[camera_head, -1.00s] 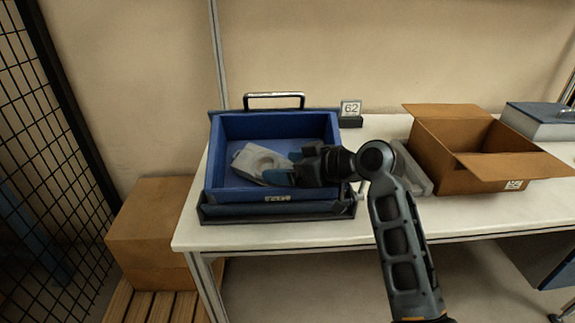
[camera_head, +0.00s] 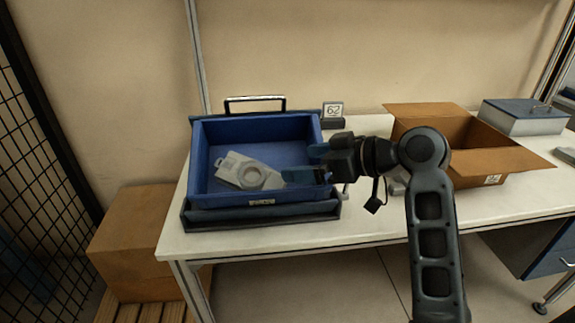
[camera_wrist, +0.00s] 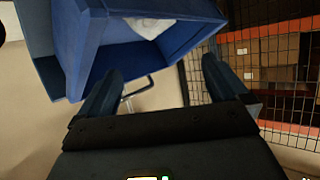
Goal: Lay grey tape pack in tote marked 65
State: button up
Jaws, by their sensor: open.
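The grey tape pack (camera_head: 246,173), a pale grey piece with a round ring, lies in a blue tote (camera_head: 257,130) on the table. It looks slightly slanted, and part of it shows pale in the wrist view (camera_wrist: 150,27). The tote's front label is too small to read; a sign behind it reads 62. I see no readable 65. My gripper (camera_head: 308,163) is open and empty at the tote's right side, its blue fingers apart from the pack. In the wrist view the open fingers (camera_wrist: 162,70) show below the tote (camera_wrist: 88,35).
The number sign (camera_head: 333,113) stands behind the tote's right corner. An open cardboard box (camera_head: 465,168) is to the right of my arm, with a grey-blue case (camera_head: 522,117) beyond. A brown box (camera_head: 135,235) stands left of the white table (camera_head: 290,236).

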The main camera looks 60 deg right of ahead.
jog(key=shift+v, duration=1.2)
